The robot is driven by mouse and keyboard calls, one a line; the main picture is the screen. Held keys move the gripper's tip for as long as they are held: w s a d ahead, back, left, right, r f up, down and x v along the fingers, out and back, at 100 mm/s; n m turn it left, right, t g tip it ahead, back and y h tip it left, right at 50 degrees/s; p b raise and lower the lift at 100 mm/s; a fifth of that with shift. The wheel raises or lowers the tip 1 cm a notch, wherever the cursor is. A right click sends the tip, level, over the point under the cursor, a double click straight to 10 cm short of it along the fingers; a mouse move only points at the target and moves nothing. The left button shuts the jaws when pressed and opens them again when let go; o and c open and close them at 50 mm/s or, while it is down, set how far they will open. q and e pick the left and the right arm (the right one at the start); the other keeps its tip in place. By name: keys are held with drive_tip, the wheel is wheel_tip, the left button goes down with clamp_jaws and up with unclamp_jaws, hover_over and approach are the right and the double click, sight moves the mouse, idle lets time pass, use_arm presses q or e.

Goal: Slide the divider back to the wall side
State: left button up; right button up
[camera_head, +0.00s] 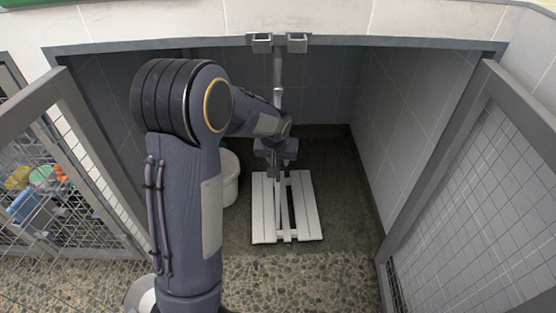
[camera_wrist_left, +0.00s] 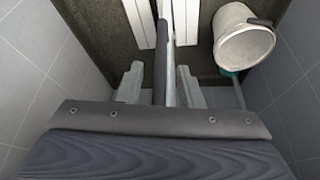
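The divider (camera_head: 278,72) shows nearly edge-on as a thin grey upright in the middle of the kennel, below a top rail. In the left wrist view its edge (camera_wrist_left: 161,55) runs as a dark and pale strip between my fingers. My left gripper (camera_head: 275,152) reaches into the kennel at the divider. In the left wrist view the left gripper's two fingers (camera_wrist_left: 160,86) stand apart, one on each side of the divider, with a narrow gap showing at the left. My arm hides part of the kennel's left side. My right gripper is out of view.
A white slatted platform (camera_head: 264,222) lies on the kennel floor, partly behind the divider. A white bucket (camera_head: 230,186) stands to its left. Two grey brackets (camera_head: 297,43) sit on the top rail. Mesh gates stand open at left (camera_head: 75,150) and right (camera_head: 480,170).

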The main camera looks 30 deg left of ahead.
use_arm(q)
clamp_jaws()
drive_tip(key=w+d+p, duration=0.3)
drive_tip(key=w+d, duration=0.3)
drive_tip(key=d, duration=0.5)
drive_tip(key=w+d+p, duration=0.2)
drive_tip(key=w+d, duration=0.5)
drive_tip(key=d, duration=0.4)
drive_tip(key=shift+w+d+p, duration=0.3)
drive_tip(key=shift+d+p, duration=0.1)
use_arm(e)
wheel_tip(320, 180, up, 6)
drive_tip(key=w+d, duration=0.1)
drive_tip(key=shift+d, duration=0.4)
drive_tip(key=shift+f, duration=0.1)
